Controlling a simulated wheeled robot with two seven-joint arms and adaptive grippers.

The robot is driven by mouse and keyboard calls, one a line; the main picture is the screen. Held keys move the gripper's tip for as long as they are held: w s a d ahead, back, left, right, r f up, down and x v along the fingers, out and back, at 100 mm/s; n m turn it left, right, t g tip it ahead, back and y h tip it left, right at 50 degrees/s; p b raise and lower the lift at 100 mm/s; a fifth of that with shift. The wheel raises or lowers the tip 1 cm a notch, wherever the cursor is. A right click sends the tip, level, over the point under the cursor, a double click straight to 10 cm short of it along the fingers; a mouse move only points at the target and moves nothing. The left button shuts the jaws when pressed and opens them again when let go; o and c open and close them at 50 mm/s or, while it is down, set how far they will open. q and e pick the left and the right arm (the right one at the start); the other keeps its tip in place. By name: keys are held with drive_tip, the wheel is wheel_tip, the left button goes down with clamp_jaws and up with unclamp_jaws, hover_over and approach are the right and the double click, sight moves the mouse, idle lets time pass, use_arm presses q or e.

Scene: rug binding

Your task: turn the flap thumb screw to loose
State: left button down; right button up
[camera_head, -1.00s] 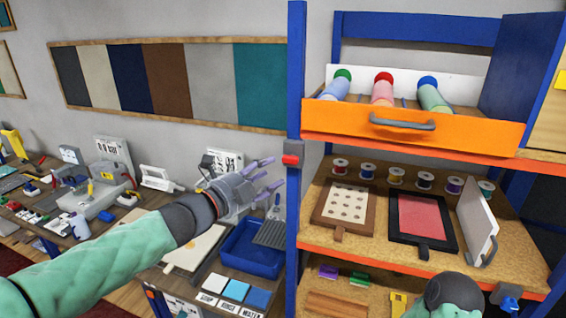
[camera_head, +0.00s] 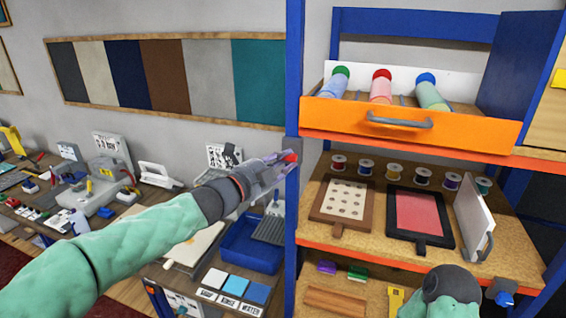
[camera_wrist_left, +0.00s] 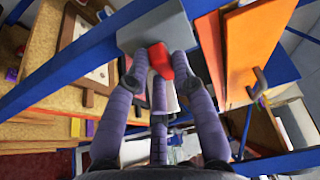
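A small red knob (camera_head: 290,157), which looks like the flap thumb screw, sits on a grey block on the blue upright of the shelf rack. In the left wrist view the red knob (camera_wrist_left: 160,60) is in front of the grey block (camera_wrist_left: 150,28). My left gripper (camera_head: 276,162) has its purple fingertips at the knob. In the wrist view its fingers (camera_wrist_left: 159,68) stand apart on both sides of the knob and below it; firm contact cannot be made out. The knob's turn position cannot be read. My right gripper is not in view; part of my right arm shows at the lower right.
Right of the upright, an orange drawer front (camera_head: 412,122) with a grey handle holds several spools. Below are framed pads and small thread spools on a shelf. A blue tray (camera_head: 245,248) lies under my left arm. The blue upright (camera_head: 293,70) stands close to the gripper.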

use_arm(q)
drive_tip(key=n+t+b, duration=0.2)
drive_tip(key=n+b, duration=0.3)
drive_tip(key=b, duration=0.2)
drive_tip(key=n+t+y+b, duration=0.1)
drive_tip(key=n+t+b, duration=0.1)
drive_tip(key=n+b, duration=0.4)
drive_tip(key=d+f+n+t+y+b, duration=0.1)
drive_tip(key=n+t+b, duration=0.1)
drive_tip(key=n+b, duration=0.3)
drive_tip(key=shift+s+d+n+b, duration=0.1)
drive_tip(key=shift+n+b, duration=0.3)
drive_tip(key=shift+b, duration=1.95)
drive_tip(key=n+y, duration=0.1)
drive_tip(key=n, duration=0.1)
drive_tip(key=n+t+y+p, duration=0.1)
drive_tip(key=n, duration=0.1)
drive_tip(key=n+y+p, duration=0.1)
drive_tip(key=n, duration=0.1)
drive_tip(key=shift+s+d+r+n+t, duration=0.1)
drive_tip(key=shift+d+r+n+t, duration=0.1)
drive_tip(key=shift+r+n+t, duration=0.2)
drive_tip(key=shift+n+y+p, duration=1.1)
drive_tip(key=shift+n+y, duration=0.2)
drive_tip(key=shift+n, duration=0.9)
drive_tip(key=shift+f+n, duration=0.1)
drive_tip(key=shift+n, duration=0.2)
